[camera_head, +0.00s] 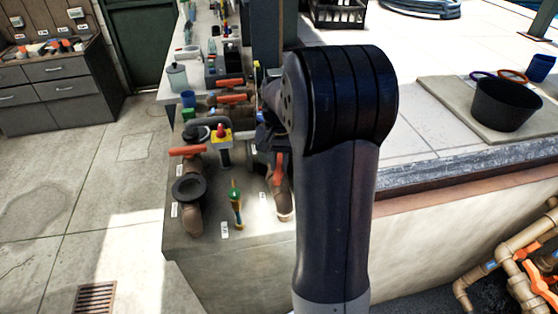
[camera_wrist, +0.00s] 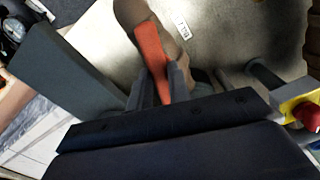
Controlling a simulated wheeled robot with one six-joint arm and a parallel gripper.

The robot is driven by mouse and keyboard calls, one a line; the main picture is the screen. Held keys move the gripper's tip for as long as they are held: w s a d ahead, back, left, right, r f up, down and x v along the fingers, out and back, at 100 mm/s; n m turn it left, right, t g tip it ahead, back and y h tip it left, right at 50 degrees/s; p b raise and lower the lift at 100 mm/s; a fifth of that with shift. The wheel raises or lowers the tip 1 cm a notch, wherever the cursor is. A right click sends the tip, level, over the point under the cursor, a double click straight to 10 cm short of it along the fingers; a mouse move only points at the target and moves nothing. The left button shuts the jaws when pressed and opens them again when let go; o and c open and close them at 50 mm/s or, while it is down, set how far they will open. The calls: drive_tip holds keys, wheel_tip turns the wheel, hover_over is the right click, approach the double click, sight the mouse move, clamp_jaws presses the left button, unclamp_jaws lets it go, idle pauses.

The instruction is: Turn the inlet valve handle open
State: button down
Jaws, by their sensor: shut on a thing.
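An orange valve handle (camera_head: 278,168) sits on a brown pipe fitting (camera_head: 281,203) near the front right of the bench. In the wrist view the same handle (camera_wrist: 150,58) runs down between the two grey fingers of my gripper (camera_wrist: 160,84). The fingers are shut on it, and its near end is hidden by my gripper. In the head view my gripper (camera_head: 270,138) is at the handle's far end, partly hidden by my arm. Several other orange handles are in view, and I cannot read which label marks the inlet valve.
A yellow box with a red button (camera_head: 221,136) stands left of my gripper. A black bucket (camera_head: 504,103) is far right. The floor at left is clear.

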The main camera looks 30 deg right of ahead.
sight(279, 165)
drive_tip(key=shift+n, duration=1.7)
drive_tip(key=c, duration=1.3)
unclamp_jaws()
drive_tip(key=shift+r, duration=0.15)
wheel_tip(279, 165, up, 11)
drive_tip(key=shift+f, duration=0.2)
drive_tip(key=shift+f, duration=0.1)
